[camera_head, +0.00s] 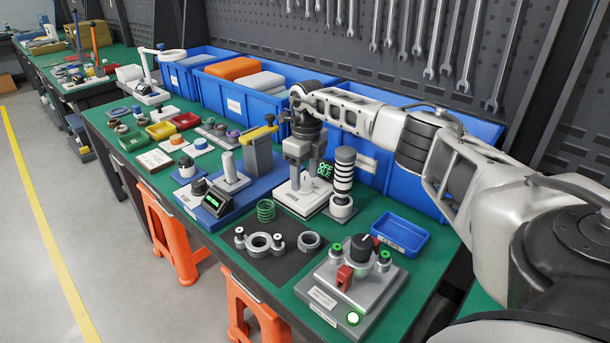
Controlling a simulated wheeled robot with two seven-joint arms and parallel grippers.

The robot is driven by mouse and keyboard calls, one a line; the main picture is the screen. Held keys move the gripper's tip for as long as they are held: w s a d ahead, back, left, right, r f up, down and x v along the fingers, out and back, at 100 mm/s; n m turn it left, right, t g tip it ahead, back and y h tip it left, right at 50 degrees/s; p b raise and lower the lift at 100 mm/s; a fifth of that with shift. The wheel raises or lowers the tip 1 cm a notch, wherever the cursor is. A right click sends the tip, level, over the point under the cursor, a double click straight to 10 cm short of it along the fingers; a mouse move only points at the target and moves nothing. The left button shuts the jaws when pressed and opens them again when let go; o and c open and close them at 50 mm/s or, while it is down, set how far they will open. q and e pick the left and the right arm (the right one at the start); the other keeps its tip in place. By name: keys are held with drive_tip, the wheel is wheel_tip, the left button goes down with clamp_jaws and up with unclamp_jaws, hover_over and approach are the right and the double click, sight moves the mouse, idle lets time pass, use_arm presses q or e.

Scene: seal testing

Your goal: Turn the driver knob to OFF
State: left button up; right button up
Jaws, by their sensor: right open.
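My right gripper (304,156) points down over a white-based unit (301,197) at the middle of the bench. Its jaws are open, and they hide the top of that unit, so I cannot tell whether they touch anything there. A small dark display (325,170) beside it shows green text that seems to start with OFF. A black knob (362,247) stands on a grey box at the front right, apart from the gripper. Another dark knob (199,186) stands on the blue-based unit. I cannot read which knob is the driver's. My left gripper is out of view.
A striped black-and-white stack (343,178) stands close right of the gripper. Blue bins (232,90) line the back. A small blue tray (400,234) lies at right. A black mat (277,262) holds rings in front.

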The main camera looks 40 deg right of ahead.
sight(307, 179)
wheel_tip(307, 179, up, 15)
drive_tip(key=shift+d+r, duration=0.2)
drive_tip(key=shift+d, duration=0.15)
idle(0.4)
